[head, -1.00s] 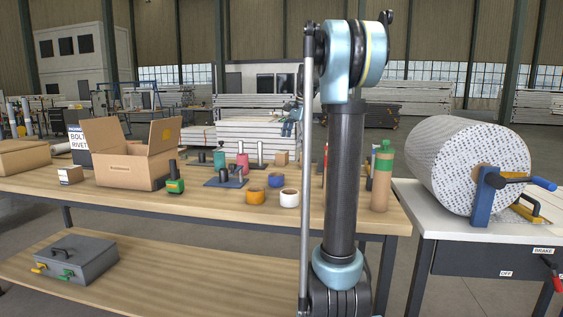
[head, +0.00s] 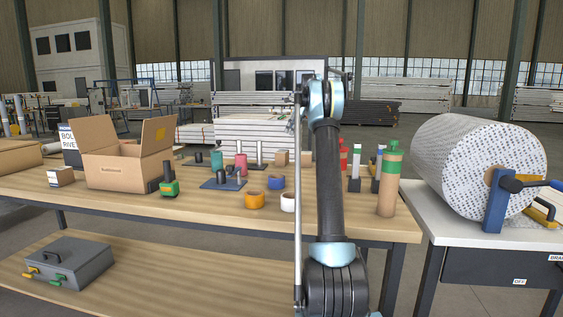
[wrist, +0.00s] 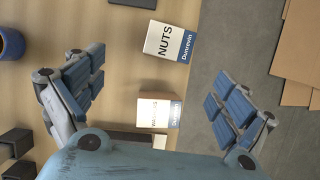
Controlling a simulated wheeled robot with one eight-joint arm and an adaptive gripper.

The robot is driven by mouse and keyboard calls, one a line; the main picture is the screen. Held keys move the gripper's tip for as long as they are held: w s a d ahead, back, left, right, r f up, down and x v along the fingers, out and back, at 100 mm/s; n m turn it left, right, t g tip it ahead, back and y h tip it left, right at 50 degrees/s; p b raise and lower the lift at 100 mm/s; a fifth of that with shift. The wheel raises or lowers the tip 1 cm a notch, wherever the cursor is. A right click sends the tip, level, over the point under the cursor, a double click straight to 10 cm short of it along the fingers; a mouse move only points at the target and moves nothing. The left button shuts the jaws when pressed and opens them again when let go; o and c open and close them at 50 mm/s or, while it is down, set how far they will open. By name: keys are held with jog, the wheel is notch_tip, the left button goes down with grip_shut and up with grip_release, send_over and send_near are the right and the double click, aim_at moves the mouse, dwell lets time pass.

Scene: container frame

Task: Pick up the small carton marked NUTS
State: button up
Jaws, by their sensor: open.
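The small carton marked NUTS (wrist: 165,42), white with a blue side band, shows in the wrist view at the upper middle, ahead of my gripper. A similar carton (wrist: 155,112) with a partly legible label sits nearer, between the fingers in the picture. My gripper (wrist: 155,85) is open, its two blue-padded fingers wide apart, and nothing is gripped. In the head view a small brown carton (head: 281,158) stands near the table's back edge; I cannot tell whether it is the NUTS one. My arm hides part of the table there, and my gripper cannot be made out.
The wooden table (head: 120,205) carries an open cardboard box (head: 120,172), tape rolls (head: 255,200) and a green-topped brown bottle (head: 388,185). In the wrist view, grey floor lies right of the table edge, with brown cardboard (wrist: 300,50) beyond.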

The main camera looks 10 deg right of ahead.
aim_at(283, 151)
jog(key=x, duration=0.8)
jog(key=w+x, duration=0.1)
jog(key=x, duration=0.3)
jog(key=shift+w+f, duration=0.2)
jog(key=shift+f, duration=0.05)
jog(key=shift+w+x, duration=0.15)
jog(key=shift+x, duration=1.2)
jog(key=shift+w+x, duration=0.1)
jog(key=shift+x, duration=1.2)
jog(key=shift+a+r, duration=0.1)
jog(key=c, duration=1.4)
